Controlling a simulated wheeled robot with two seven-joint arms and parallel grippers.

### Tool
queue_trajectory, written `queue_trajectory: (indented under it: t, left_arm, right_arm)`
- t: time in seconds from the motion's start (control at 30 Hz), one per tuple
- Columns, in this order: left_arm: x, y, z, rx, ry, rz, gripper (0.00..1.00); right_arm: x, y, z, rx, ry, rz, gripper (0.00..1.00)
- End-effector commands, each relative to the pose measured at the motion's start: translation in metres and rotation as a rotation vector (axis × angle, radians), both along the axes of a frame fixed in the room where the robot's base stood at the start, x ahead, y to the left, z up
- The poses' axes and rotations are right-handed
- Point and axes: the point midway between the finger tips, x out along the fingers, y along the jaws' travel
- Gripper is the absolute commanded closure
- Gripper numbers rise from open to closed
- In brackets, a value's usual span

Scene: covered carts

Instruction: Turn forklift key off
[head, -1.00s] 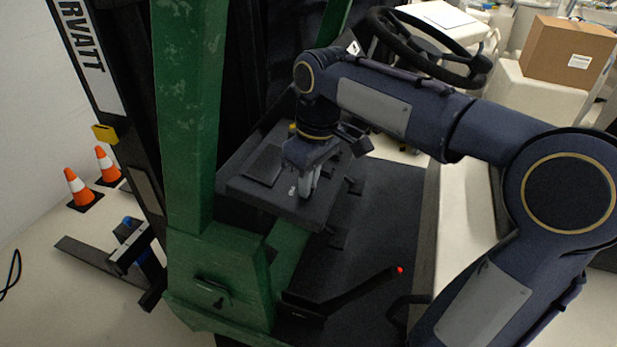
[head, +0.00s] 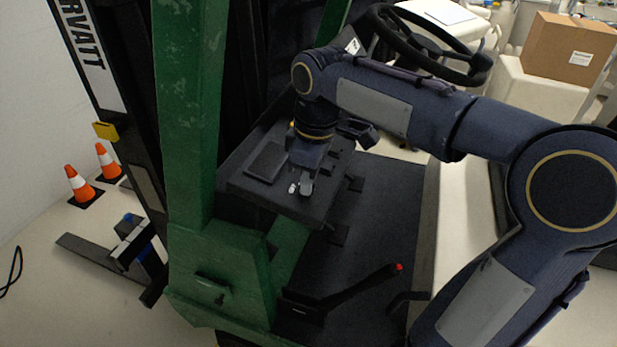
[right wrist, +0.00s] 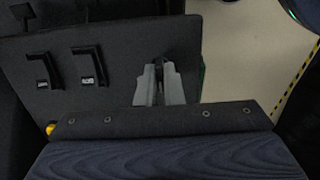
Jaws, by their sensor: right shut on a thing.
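The forklift's dark dash panel (head: 252,187) lies in the middle of the head view, behind a green post. My right gripper (head: 302,188) reaches down onto the panel's right part, its grey fingers closed together. In the right wrist view the closed fingers (right wrist: 157,80) point at the panel (right wrist: 125,40), near its right side. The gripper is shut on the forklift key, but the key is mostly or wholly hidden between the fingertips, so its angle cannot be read. A small white mark shows at the fingers' left in the head view. My left gripper is not in view.
Two black levers or switches (right wrist: 45,70) stand left of the fingers in the wrist view. The steering wheel (head: 425,45) is behind my right arm. A red-tipped lever (head: 360,287) and green posts (head: 187,110) stand near. Orange cones (head: 80,185) are on the floor at left.

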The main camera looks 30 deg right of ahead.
Motion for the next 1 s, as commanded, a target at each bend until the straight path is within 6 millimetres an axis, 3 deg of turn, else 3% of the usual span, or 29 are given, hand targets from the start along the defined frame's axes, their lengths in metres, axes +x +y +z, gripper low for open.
queue_trajectory:
  t: [0.07,0.1,0.27,0.63,1.0]
  left_arm:
    - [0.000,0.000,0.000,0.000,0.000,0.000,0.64]
    - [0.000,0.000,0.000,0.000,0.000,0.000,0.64]
    - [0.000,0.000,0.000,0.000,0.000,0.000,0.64]
    - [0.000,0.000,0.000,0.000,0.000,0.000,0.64]
    - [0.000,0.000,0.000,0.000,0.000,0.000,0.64]
  right_arm:
    - [0.001,0.000,0.001,0.000,-0.004,0.002,1.00]
    - [0.001,0.000,0.001,0.000,-0.004,0.002,0.91]
    - [0.000,0.000,0.001,0.000,-0.003,0.001,0.71]
    - [0.000,0.000,0.007,0.000,-0.003,0.000,0.71]
    - [-0.004,-0.004,0.066,0.000,-0.005,0.001,0.71]
